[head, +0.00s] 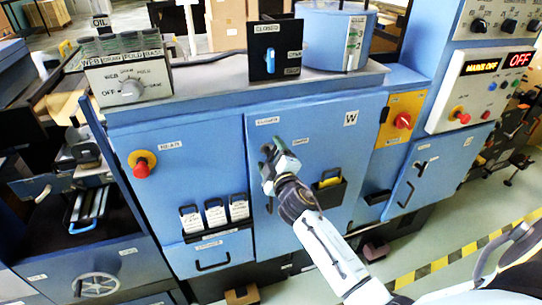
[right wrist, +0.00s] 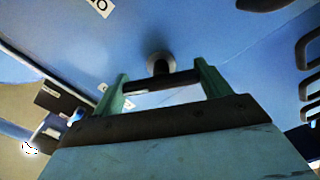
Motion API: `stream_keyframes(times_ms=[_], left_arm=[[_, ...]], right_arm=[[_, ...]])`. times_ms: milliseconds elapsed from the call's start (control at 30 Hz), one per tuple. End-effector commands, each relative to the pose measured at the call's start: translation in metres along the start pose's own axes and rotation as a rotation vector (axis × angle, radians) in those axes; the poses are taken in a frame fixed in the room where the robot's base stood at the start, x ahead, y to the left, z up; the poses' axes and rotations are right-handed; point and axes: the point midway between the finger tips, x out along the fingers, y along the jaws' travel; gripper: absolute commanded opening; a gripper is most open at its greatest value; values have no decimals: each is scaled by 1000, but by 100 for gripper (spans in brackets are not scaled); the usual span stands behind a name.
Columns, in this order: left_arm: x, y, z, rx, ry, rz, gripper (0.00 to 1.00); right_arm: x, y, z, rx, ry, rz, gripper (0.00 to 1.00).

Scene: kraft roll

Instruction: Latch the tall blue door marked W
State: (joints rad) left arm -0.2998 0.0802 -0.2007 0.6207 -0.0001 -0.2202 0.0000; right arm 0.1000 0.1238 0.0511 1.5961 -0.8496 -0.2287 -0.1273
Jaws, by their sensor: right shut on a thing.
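The tall blue door (head: 340,150) carries a W label and looks flush with the cabinet front. Labels sit at its upper left: CLOSED near the top edge and another, too small to read surely, to the right of my gripper. My right gripper (head: 272,157) is at the door's left part, below the CLOSED label. In the right wrist view its green fingers (right wrist: 160,88) are shut on the dark latch handle (right wrist: 158,68), which stands on a round hub on the blue face. In the head view my gripper mostly hides this handle. My left gripper is not in view.
A black pocket (head: 328,193) with a yellow item sits on the door's lower right. A red knob on a yellow plate (head: 402,121) is right of it. The floor in front is clear.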

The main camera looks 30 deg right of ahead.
Motion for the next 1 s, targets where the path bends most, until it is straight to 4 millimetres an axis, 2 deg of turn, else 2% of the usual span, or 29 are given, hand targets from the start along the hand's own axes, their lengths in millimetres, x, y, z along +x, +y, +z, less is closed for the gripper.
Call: stream_keyframes(times_ms=[300, 500, 1000], left_arm=[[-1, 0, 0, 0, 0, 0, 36], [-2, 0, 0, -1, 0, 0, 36], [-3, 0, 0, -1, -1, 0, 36]], right_arm=[[0, 0, 0, -273, -1, -1, 54], [0, -1, 0, -394, -1, -1, 54], [0, -1, 0, -505, -1, -1, 54]])
